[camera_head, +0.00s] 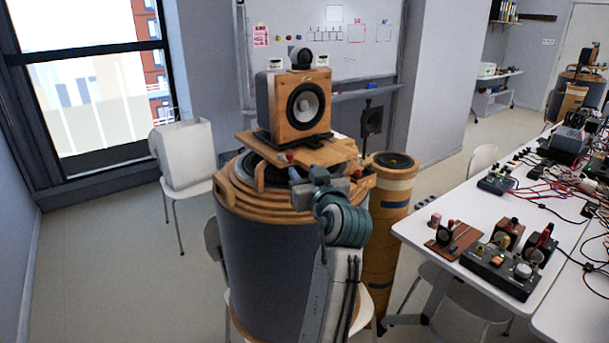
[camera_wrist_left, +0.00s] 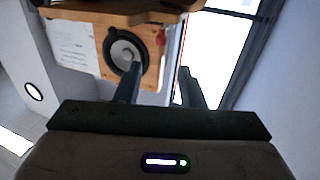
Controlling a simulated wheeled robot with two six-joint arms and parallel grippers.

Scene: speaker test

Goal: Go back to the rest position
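My left gripper (camera_head: 302,182) is in front of the wooden top of a large round drum-like stand (camera_head: 262,262), below the speaker. In the left wrist view its two fingers (camera_wrist_left: 160,82) are apart with nothing between them. The speaker (camera_head: 303,103), a wooden box with a dark round cone, sits upright on a wooden board (camera_head: 325,153) on the stand. The speaker also shows in the left wrist view (camera_wrist_left: 148,78), upside down behind the fingers. My right gripper is in neither view.
A tan cylinder (camera_head: 388,225) stands right of the drum. A white table (camera_head: 470,215) with electronic boxes and cables is at the right. A white chair (camera_head: 185,158) stands left, near the window. Floor (camera_head: 120,270) at the left is clear.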

